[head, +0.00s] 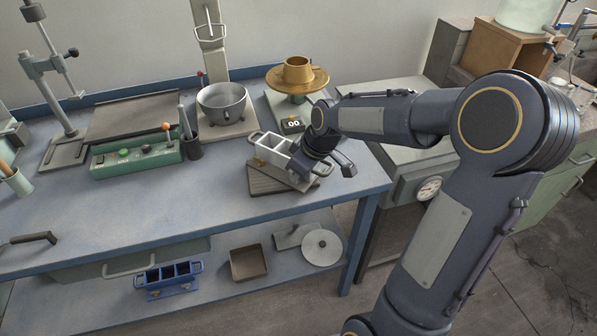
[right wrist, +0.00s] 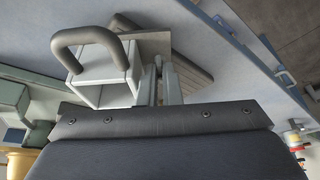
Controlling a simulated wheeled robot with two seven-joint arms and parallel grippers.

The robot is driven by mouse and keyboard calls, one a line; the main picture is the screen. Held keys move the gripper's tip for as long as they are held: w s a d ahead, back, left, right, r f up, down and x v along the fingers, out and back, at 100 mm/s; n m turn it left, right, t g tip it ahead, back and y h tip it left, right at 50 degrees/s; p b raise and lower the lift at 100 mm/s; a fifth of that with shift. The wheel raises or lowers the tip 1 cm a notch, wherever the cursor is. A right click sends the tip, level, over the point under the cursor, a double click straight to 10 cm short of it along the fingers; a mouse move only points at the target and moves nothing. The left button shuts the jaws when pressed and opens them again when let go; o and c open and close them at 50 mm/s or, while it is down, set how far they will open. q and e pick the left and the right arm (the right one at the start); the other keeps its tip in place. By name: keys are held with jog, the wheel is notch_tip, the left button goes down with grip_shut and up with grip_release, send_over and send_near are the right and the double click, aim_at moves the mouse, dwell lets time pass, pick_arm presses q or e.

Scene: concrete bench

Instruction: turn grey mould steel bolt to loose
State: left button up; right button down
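The grey mould (head: 268,153) is an open, divided box with loop handles, lying on a grey ribbed plate (head: 262,182) near the bench's right front. In the right wrist view the mould (right wrist: 105,75) shows close up, with a dark rounded handle. My right gripper is at the mould's right side. Its fingers (right wrist: 163,84) are close together beside the mould wall, with a narrow gap between them. The steel bolt cannot be made out clearly, so I cannot tell whether the fingers hold it. In the head view my wrist hides the fingertips. My left gripper is not in view.
Behind the mould stand a scale (head: 292,124) bearing a brown pan and cup, and a mixer with a grey bowl (head: 222,103). A green control box (head: 137,151) is to the left. A blue mould (head: 168,276) is on the lower shelf. The bench's left front is mostly clear.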

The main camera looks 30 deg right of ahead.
jog(key=c, duration=1.9)
grip_release()
